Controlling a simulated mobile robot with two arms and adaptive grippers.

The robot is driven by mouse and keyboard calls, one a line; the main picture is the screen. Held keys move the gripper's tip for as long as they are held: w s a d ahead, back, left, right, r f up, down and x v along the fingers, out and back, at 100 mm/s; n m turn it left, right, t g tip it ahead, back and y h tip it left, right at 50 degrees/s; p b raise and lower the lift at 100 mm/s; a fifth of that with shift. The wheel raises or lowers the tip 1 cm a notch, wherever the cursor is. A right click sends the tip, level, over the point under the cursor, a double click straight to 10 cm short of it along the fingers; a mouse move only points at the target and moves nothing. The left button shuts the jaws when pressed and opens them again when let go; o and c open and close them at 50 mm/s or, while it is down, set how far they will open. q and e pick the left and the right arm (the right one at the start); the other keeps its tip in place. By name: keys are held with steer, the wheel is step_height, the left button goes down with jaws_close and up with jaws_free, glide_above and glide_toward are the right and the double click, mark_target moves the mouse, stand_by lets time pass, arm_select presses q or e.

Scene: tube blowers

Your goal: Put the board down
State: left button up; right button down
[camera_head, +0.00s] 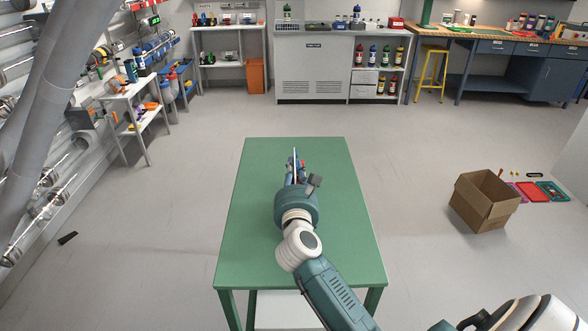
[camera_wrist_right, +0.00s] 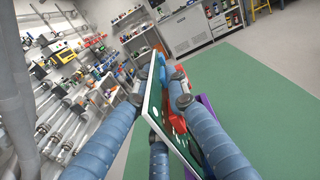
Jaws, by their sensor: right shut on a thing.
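My right gripper (camera_head: 296,172) is over the far half of the green table (camera_head: 335,230). It is shut on the board, a thin panel (camera_wrist_right: 172,138) with a pale edge and a dark green face. The board stands on edge between the blue fingers, which cover part of it. In the head view only its thin edge (camera_head: 295,157) shows. Red and purple parts show beside the board in the wrist view; I cannot tell if they belong to it. I cannot tell whether the board touches the table. My left gripper is not in view.
The tabletop around the gripper is clear. An open cardboard box (camera_head: 484,200) stands on the floor at the right, near coloured trays (camera_head: 545,191). A white shelf cart (camera_head: 135,105) stands at the left. Cabinets (camera_head: 313,70) and a workbench (camera_head: 510,55) line the back.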

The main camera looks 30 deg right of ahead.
steer(key=c, duration=1.7)
jaws_free()
steer(key=shift+f, duration=0.1)
steer(key=b+v, duration=0.1)
steer(key=v, duration=1.1)
